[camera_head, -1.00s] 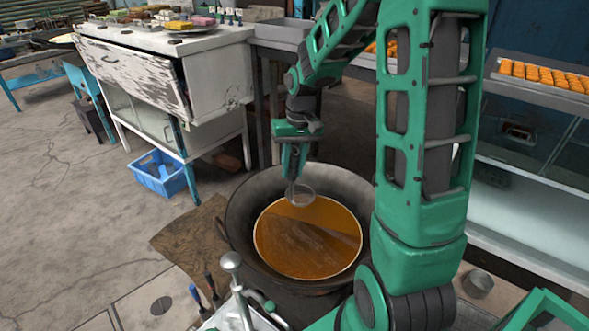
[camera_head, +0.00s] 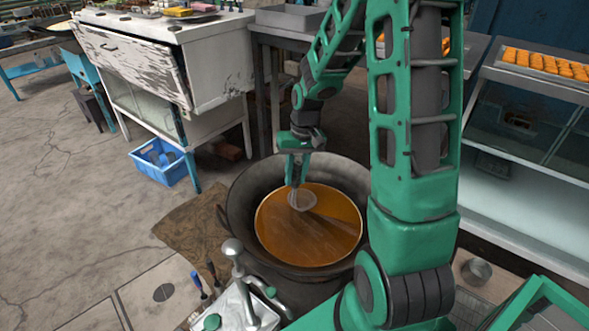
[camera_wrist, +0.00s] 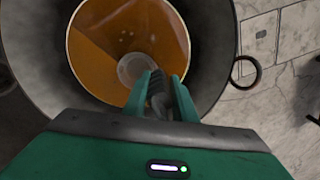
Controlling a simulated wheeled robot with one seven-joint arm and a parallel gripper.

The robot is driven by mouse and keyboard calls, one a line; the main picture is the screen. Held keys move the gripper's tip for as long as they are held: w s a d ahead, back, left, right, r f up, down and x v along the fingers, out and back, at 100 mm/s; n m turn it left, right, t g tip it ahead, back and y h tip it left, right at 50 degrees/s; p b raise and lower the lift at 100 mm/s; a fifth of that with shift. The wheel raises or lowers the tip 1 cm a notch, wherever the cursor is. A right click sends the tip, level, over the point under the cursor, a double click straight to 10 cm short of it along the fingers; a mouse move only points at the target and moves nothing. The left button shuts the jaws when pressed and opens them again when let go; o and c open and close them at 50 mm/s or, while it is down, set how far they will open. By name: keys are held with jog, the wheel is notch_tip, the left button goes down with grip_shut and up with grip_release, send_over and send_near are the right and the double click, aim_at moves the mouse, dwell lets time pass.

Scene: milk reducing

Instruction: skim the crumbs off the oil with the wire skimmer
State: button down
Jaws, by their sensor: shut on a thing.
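The wok (camera_head: 240,205) is wide and dark and holds orange-brown oil (camera_head: 310,235). The wire skimmer (camera_head: 302,200) has a round pale head that shows over the upper left part of the oil, at or just above the surface. My gripper (camera_head: 294,182) is shut on the skimmer's handle and points down above the back of the wok. In the wrist view the skimmer head (camera_wrist: 134,68) lies over the oil (camera_wrist: 120,35) ahead of my gripper (camera_wrist: 158,88). A few small pale specks show on the oil there; I cannot tell whether they are crumbs.
A white worn cabinet (camera_head: 150,60) stands at the back left, with a blue crate (camera_head: 160,163) on the floor. A counter with a tray of orange pieces (camera_head: 545,65) is at the right. A metal stand (camera_head: 240,300) with a lever is in front of the wok.

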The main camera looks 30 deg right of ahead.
jog(key=shift+f, duration=6.5)
jog(key=shift+w+a, duration=1.05)
jog(key=shift+a, duration=2.35)
notch_tip(320, 180, up, 7)
jog(key=shift+f, duration=0.2)
